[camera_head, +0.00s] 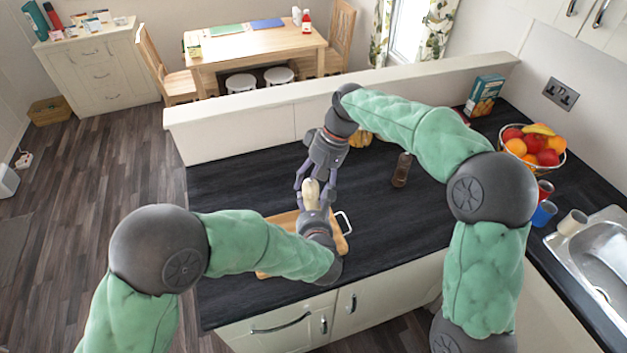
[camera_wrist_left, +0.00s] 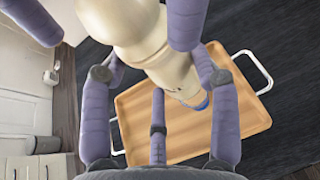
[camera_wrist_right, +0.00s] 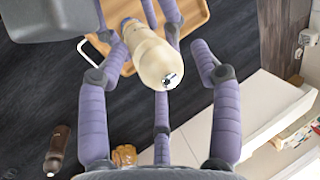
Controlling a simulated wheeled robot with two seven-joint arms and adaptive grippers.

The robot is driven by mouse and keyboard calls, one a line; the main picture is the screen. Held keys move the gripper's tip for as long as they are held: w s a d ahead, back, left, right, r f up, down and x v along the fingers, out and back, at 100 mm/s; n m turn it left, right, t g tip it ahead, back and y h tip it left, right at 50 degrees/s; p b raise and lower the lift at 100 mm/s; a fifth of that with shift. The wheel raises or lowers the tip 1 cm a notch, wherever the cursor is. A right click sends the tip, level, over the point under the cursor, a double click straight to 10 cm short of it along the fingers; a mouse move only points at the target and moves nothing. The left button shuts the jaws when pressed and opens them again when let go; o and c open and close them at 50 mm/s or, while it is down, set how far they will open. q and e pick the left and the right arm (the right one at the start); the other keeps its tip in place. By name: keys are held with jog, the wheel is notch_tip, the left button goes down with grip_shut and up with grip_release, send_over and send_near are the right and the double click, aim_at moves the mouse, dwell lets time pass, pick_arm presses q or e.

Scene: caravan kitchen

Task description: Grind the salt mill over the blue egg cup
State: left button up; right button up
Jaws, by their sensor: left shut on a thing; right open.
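The cream salt mill (camera_head: 311,191) is held above the wooden tray (camera_head: 283,219) by my left gripper (camera_head: 316,207), whose fingers are closed around it. In the left wrist view the mill (camera_wrist_left: 138,42) tilts across the picture, its far end over the tray (camera_wrist_left: 245,115). A small patch of blue (camera_wrist_left: 203,103) shows past that end; it may be the blue egg cup, mostly hidden. My right gripper (camera_head: 315,180) is open at the mill's other end. In the right wrist view the round end of the mill (camera_wrist_right: 155,65) points toward the camera, between the spread fingers.
A dark brown bottle or mill (camera_head: 402,170) stands on the black worktop (camera_head: 400,225), right of the grippers. An orange-brown item (camera_head: 360,138) is behind my right wrist. A fruit bowl (camera_head: 533,148), a blue cup (camera_head: 544,213) and the sink (camera_head: 603,255) are at the right. A raised ledge (camera_head: 240,120) bounds the back.

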jog(key=c, duration=1.1)
jog(key=shift+s+m, duration=0.1)
jog(key=shift+m, duration=0.2)
jog(key=shift+c, duration=0.2)
jog(key=m+t, duration=0.1)
jog(key=m, duration=0.2)
jog(key=shift+s, duration=0.15)
jog(key=m, duration=0.2)
jog(key=m+t, duration=0.1)
jog(key=m, duration=0.1)
jog(key=shift+s+a+t, duration=0.15)
jog(key=shift+t, duration=0.15)
jog(key=m+t, duration=0.1)
jog(key=m, duration=0.2)
jog(key=shift+s+a+m+h, duration=0.1)
jog(key=shift+m+h, duration=0.2)
jog(key=shift+a+f+m+t+h, duration=0.1)
jog(key=shift+m+t+h, duration=0.35)
jog(key=shift+m, duration=0.95)
